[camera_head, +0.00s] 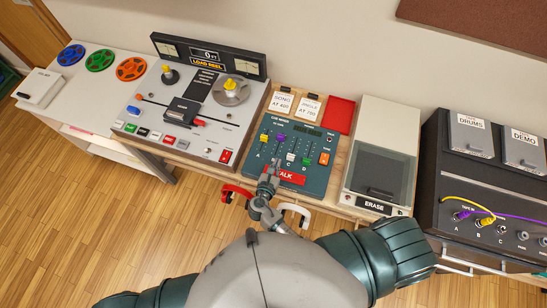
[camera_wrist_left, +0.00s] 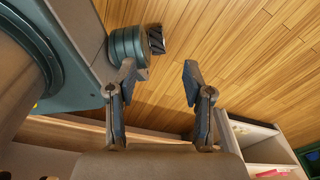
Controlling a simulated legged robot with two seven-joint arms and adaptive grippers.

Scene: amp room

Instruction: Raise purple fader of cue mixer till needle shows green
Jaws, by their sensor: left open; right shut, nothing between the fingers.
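The cue mixer (camera_head: 318,178) is a teal panel on the wooden bench, with a red TALK bar along its front. Its purple fader knob (camera_head: 280,137) sits high on the panel, right of a yellow knob and higher than the white and green ones. No needle can be made out on the mixer. My right gripper (camera_head: 275,166) is shut and empty over the mixer's front part, near the TALK bar and below the purple knob. In the left wrist view my left gripper (camera_wrist_left: 160,75) is open and empty above the wood floor.
A tape deck (camera_head: 155,107) with two meters on its back panel stands left of the mixer. An ERASE box (camera_head: 384,140) and a dark patch unit (camera_head: 470,185) with cables stand right. Two paper notes and a red tray (camera_head: 339,115) lie behind the mixer.

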